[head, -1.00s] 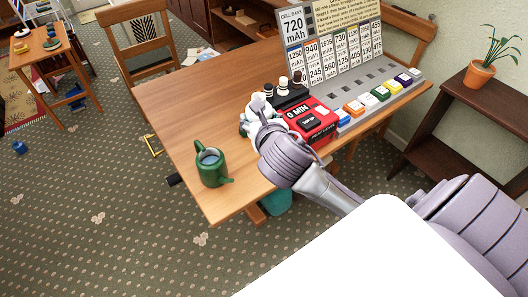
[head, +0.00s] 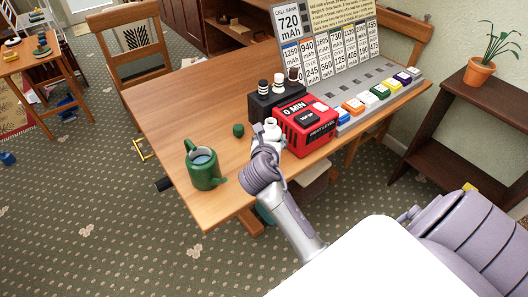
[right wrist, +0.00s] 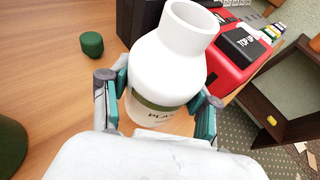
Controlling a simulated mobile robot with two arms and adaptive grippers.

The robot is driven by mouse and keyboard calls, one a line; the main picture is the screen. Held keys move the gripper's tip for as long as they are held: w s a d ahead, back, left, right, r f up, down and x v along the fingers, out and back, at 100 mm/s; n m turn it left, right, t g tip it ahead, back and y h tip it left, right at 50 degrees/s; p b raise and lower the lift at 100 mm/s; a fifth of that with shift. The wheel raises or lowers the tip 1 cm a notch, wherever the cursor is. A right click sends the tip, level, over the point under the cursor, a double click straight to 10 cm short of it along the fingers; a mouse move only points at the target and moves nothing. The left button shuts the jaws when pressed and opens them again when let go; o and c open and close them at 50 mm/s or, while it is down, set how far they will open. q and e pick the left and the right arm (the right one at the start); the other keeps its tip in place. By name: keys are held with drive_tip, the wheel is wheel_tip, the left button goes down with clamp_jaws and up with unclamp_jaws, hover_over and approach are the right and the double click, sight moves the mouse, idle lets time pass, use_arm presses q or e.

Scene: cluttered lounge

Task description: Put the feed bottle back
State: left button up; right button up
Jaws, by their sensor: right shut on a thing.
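The feed bottle (head: 272,127) is white, with an open neck and a green-banded label reading "PLA…". It is beside the left end of the red box, and it fills the middle of the right wrist view (right wrist: 165,75). My right gripper (head: 266,140) is shut on it, with teal finger pads on both sides of its body (right wrist: 162,98). I cannot tell whether its base touches the table (head: 190,90). A small green cap (head: 238,130) lies on the table left of the bottle, also in the right wrist view (right wrist: 92,43). My left gripper is not in view.
A green watering can (head: 203,170) holding water stands near the table's front left corner. The red "0 MIN" box (head: 305,132) and a black rack (head: 272,103) stand close by. A grey strip with coloured blocks (head: 378,97) runs right. The table's left half is mostly clear.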

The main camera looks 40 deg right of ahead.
drive_tip(key=shift+w+a+f, duration=0.2)
drive_tip(key=shift+w+f, duration=0.1)
drive_tip(key=shift+w, duration=0.15)
drive_tip(key=shift+w+a+f, duration=0.2)
drive_tip(key=shift+w+f, duration=0.05)
drive_tip(key=shift+w, duration=0.15)
drive_tip(key=shift+w+f, duration=0.1)
drive_tip(key=shift+f, duration=0.1)
drive_tip(key=shift+f+b, duration=0.5)
drive_tip(key=shift+f, duration=1.3)
drive_tip(key=shift+f, duration=0.15)
drive_tip(key=o, duration=1.1)
drive_tip(key=shift+s+a+r, duration=0.15)
drive_tip(key=shift+s+r, duration=0.05)
drive_tip(key=p+v, duration=0.1)
drive_tip(key=v, duration=1)
drive_tip(key=shift+s+a+r, duration=0.1)
drive_tip(key=shift+s+a, duration=0.1)
drive_tip(key=shift+s, duration=0.05)
